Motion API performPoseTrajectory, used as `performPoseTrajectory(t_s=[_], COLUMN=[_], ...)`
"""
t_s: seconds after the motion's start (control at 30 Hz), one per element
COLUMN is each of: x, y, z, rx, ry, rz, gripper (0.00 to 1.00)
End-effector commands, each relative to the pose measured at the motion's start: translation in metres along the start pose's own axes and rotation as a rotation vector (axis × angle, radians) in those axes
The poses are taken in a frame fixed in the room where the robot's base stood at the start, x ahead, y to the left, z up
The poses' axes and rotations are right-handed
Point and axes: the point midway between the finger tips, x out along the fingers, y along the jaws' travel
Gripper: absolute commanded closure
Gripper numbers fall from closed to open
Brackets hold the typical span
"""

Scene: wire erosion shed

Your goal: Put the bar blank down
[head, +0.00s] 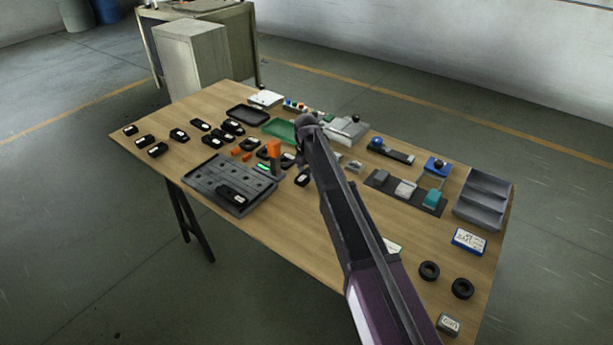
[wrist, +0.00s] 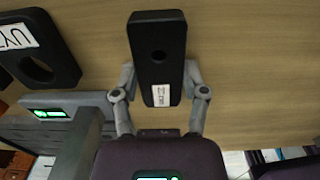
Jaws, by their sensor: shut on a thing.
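The bar blank (wrist: 158,45) is a long black block with a round hole and a small white label. In the wrist view it points away from me, and my gripper (wrist: 159,82) is shut on its sides near the labelled end. Bare wood tabletop (wrist: 245,60) shows behind it; I cannot tell whether the bar touches the table. In the head view my gripper (head: 305,150) is over the middle of the table, largely hidden by my arm. A dark labelled piece (head: 302,179) shows just below it; I cannot tell whether this is the held bar.
In the wrist view, a black holed part (wrist: 60,70) marked "UY" and a grey device (wrist: 75,100) with a green display lie left. A grey slotted tray (head: 215,178), several black pieces (head: 158,149) and a green tray (head: 280,130) crowd the table. Bare wood shows front-centre (head: 310,225).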

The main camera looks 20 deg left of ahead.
Motion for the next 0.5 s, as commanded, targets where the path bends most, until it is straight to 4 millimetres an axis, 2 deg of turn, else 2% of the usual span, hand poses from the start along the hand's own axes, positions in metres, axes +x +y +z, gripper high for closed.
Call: performPoseTrajectory(t_s=[0.27, 0.5], x=[-0.003, -0.013], y=[0.000, 0.000], z=[0.000, 0.000], rx=[0.000, 0.000], ry=[0.000, 0.000], rz=[0.000, 0.000], gripper=[1.00, 1.00])
